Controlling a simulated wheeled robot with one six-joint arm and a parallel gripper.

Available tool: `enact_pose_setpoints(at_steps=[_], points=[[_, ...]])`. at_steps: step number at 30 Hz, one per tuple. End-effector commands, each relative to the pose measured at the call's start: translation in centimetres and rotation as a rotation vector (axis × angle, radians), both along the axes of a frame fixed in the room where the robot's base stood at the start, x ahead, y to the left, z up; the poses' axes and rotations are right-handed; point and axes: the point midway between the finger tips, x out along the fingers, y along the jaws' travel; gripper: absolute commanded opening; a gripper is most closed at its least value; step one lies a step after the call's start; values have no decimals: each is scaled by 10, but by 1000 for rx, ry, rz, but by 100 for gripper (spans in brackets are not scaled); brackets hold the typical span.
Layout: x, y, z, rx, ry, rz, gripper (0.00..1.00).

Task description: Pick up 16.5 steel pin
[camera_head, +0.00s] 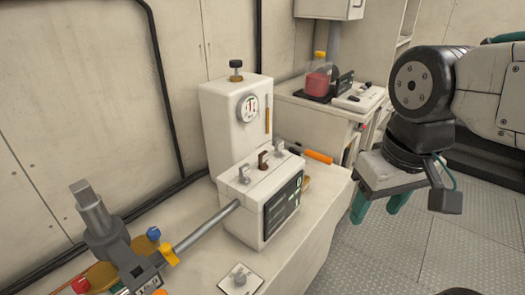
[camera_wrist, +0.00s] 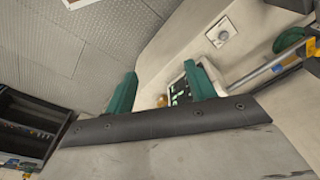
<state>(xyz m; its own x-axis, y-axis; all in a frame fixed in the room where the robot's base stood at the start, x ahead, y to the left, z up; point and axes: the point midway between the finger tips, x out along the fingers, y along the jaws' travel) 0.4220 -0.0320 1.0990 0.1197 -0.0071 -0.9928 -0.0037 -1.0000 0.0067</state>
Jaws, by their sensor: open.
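My gripper (camera_head: 378,207) is open, with its two teal fingers pointing down and nothing visible between them. It hangs to the right of the bench, apart from everything on it. In the wrist view the open fingers (camera_wrist: 160,72) show near the bench edge. I cannot tell which part is the 16.5 steel pin. A small grey metal piece (camera_head: 239,279) stands on a white square plate at the bench front; it also shows in the wrist view (camera_wrist: 223,36). Grey metal pieces (camera_head: 244,175) stand on top of a white box with a dark display (camera_head: 283,206).
A white gauge unit (camera_head: 228,135) stands behind the box. An orange-handled tool (camera_head: 318,157) lies right of the box. A red bottle (camera_head: 318,78) stands farther back. Open metal floor (camera_head: 385,255) lies below my gripper.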

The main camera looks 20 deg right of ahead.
Motion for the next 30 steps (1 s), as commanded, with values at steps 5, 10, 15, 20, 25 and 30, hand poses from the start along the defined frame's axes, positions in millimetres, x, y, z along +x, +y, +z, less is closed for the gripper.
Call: enact_pose_setpoints(at_steps=[5,10,15,20,25,30], points=[[44,-25,-4,-87,-102,-41,55],[142,-70,-8,-242,-356,-35,55],[242,-86,-15,-279,-639,100,55],[306,-65,-36,-148,-849,294,55],[329,-28,-63,97,-968,466,55],[327,-4,-77,282,-1009,552,55]])
